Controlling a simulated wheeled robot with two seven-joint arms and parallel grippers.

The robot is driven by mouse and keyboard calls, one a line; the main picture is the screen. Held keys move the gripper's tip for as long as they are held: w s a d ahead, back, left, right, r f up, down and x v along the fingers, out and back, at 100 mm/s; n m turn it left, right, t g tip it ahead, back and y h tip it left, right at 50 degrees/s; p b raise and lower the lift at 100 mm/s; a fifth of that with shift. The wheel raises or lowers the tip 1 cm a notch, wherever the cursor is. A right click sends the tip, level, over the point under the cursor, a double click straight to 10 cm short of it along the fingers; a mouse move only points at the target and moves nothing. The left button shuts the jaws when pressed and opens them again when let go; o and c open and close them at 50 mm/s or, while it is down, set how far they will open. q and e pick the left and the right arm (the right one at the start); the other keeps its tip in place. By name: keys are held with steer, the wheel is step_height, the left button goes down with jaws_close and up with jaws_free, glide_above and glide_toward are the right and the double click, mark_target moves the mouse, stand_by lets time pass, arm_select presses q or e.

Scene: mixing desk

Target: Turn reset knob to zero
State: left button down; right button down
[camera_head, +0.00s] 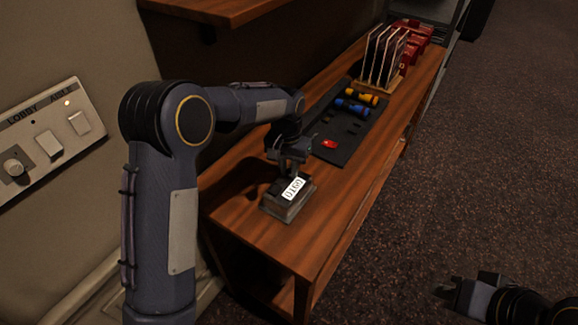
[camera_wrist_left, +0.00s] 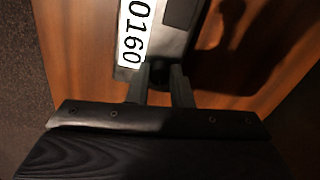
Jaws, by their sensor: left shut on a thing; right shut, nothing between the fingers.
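A small dark counter box (camera_head: 283,207) sits on the wooden bench, with a white display (camera_head: 293,189) on top. My right gripper (camera_head: 450,287) is shut and empty, low at the right over the carpet.
A dark mat (camera_head: 350,148) behind the counter holds a red piece (camera_head: 329,144) and blue and yellow cylinders (camera_head: 351,106). A wooden rack (camera_head: 378,84) and red items (camera_head: 413,33) stand further back. A wall switch panel (camera_head: 49,141) is at the left. The carpet is clear.

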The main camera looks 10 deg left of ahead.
mark_target(288, 169)
arm_select(q)
steer(key=m, duration=0.4)
steer(key=shift+w+m, duration=0.1)
steer(key=shift+m, duration=0.2)
steer(key=shift+m+p, duration=0.5)
steer(key=shift+m, duration=1.5)
steer(key=c, duration=1.3)
jaws_free()
steer(key=shift+w+a+r+b, duration=0.1)
steer(key=shift+r+b, duration=0.1)
steer(key=shift+r, duration=1.8)
steer(key=shift+w+r+b, duration=0.1)
steer(key=shift+r+b, duration=0.05)
steer(key=shift+r, duration=1.8)
steer(key=shift+s, duration=0.1)
